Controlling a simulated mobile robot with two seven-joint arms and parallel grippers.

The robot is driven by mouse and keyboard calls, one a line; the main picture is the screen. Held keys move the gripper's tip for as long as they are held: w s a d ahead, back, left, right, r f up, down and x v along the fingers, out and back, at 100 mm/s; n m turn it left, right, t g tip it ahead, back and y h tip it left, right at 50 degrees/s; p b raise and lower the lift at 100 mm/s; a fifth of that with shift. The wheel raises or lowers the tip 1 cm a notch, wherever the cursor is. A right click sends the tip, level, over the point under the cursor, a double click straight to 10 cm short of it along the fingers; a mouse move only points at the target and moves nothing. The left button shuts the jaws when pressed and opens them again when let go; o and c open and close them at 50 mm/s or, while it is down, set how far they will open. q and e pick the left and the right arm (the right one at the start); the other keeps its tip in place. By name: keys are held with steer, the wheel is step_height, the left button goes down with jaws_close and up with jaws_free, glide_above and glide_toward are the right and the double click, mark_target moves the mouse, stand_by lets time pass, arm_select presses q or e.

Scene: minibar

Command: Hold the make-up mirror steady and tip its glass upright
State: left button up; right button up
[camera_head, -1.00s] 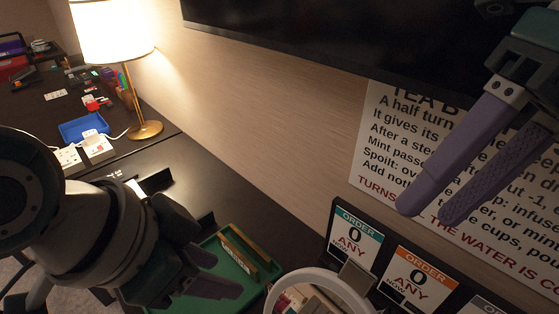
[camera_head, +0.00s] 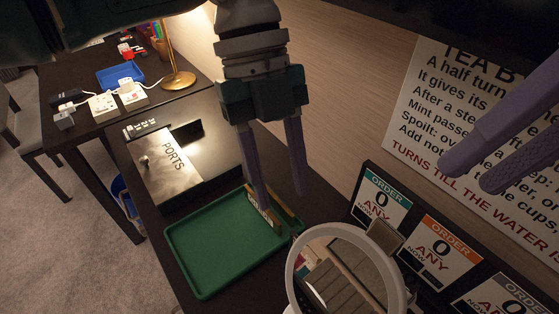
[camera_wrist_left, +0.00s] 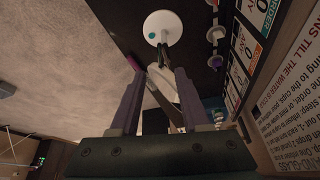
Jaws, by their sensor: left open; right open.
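The make-up mirror (camera_head: 345,268) stands at the bottom of the head view. Its round white rim frames a glass full of reflections; its lower part is cut off. In the left wrist view a white disc with a teal dot (camera_wrist_left: 162,24) and a pale slanted piece (camera_wrist_left: 163,84) lie ahead of the fingers; they look like mirror parts, but I cannot be sure. My left gripper (camera_head: 284,195) is open and empty, pointing down to the left of and behind the mirror, apart from it. My right gripper (camera_head: 470,162) is open and empty, above and to the right of the mirror.
A green tray (camera_head: 215,250) with a narrow labelled block (camera_head: 263,213) lies left of the mirror. Order cards (camera_head: 437,252) stand close on its right, before a wall poster (camera_head: 462,108). A PORTS box (camera_head: 168,168) and a lamp (camera_head: 180,80) are further back.

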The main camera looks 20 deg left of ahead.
mark_target(291, 234)
arm_select(q)
steer(key=x, duration=0.8)
steer(key=shift+s+f, duration=0.1)
jaws_close()
stand_by(0.5)
stand_by(0.6)
